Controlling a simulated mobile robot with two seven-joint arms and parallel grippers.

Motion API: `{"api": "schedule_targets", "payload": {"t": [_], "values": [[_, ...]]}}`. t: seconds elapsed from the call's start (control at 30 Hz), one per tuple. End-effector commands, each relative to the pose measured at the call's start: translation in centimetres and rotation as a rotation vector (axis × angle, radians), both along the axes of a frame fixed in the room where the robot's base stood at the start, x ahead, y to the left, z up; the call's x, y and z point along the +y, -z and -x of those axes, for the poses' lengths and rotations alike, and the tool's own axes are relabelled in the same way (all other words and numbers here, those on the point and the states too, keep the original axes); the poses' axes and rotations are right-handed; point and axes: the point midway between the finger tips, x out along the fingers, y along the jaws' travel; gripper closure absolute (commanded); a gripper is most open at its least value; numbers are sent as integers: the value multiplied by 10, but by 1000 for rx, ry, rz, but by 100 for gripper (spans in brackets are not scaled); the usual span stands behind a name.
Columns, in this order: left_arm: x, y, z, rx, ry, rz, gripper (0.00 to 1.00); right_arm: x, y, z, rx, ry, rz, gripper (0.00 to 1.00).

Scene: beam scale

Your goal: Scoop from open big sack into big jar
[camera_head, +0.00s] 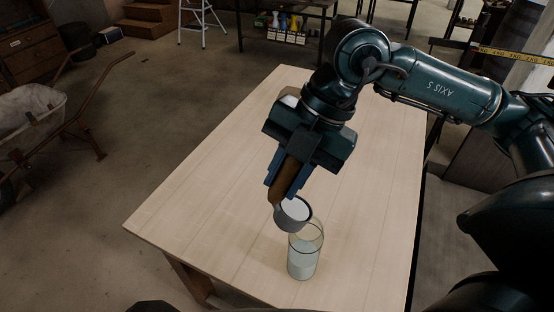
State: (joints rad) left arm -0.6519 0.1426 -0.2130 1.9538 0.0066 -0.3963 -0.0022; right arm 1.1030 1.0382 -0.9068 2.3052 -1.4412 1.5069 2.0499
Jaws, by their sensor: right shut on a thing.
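My right gripper (283,184) is shut on the brown handle of a scoop (293,213). The scoop's grey cup holds something white and is at the rim of a clear glass jar (303,258); I cannot tell if they touch. The jar stands upright near the front edge of the wooden table (210,215), with pale contents in its lower part. A small white patch (289,100) shows behind my gripper, mostly hidden; I cannot tell what it is. My left gripper is not in view.
The table is clear to the left of the jar. A wheelbarrow (30,112) stands on the floor at the left. A stepladder (203,22) and a shelf with bottles (287,27) are at the back.

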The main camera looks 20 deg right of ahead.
Motion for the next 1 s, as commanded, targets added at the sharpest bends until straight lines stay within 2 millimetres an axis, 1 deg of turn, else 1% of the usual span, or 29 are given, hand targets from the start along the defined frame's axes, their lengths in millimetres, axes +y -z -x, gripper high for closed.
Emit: {"api": "schedule_targets", "payload": {"t": [0.03,0.17,0.23,0.53,1.0], "values": [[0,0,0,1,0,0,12,-5,7,1,4,6,-24,100],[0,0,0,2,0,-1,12,-12,20,2,1,5,-93,100],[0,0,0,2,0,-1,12,-10,18,1,-6,-1,-97,100],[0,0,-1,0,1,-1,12,-9,18,1,-6,-2,-95,100],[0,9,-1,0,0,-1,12,-10,25,2,-5,-2,-94,100]]}}
